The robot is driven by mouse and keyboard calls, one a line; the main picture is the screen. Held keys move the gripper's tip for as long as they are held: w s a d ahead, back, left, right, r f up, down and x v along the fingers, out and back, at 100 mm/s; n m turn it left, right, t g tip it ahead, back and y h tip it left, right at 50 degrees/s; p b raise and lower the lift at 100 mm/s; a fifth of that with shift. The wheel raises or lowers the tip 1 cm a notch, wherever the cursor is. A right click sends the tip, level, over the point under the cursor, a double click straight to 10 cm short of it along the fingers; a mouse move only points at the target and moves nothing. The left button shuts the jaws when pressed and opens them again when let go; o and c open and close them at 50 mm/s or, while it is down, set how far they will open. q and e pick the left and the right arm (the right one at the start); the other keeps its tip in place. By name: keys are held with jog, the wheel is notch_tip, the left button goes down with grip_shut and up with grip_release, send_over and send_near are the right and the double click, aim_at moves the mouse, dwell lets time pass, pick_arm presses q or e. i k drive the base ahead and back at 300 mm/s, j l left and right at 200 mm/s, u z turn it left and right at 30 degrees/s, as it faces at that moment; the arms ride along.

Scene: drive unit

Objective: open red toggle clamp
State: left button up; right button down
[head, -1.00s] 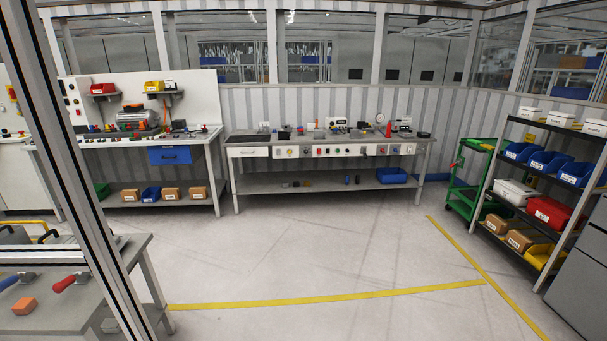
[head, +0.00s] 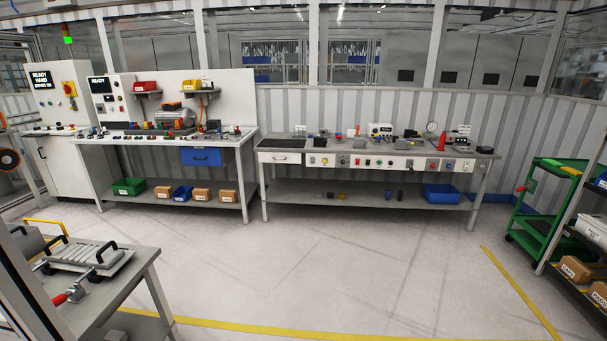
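A red-handled toggle clamp (head: 72,294) sits on the near grey table (head: 125,283) at the lower left of the head view. Its red grip points to the left, and its metal body is small in the picture. I cannot tell for certain whether the clamp is open or closed. A grey ribbed fixture with black handles (head: 92,256) lies on the same table just behind the clamp. Neither of my grippers shows in the head view.
A dark frame post stands at the left edge, in front of the table. Two workbenches, one with a blue drawer (head: 201,156), line the back wall. A green cart (head: 538,205) and a shelf stand at right. The middle floor is clear, with yellow lines (head: 250,329).

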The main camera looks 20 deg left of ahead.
aim_at(61, 298)
jog(key=i+u, duration=0.25)
jog(key=i, duration=0.55)
jog(key=i+u, duration=0.25)
jog(key=i, duration=0.55)
jog(key=i+l+u, duration=0.1)
jog(key=i+u, duration=0.25)
jog(key=i, duration=0.45)
jog(key=i+l+u, duration=0.1)
jog(key=i+u, duration=0.2)
jog(key=i, duration=0.7)
jog(key=u, duration=2.4)
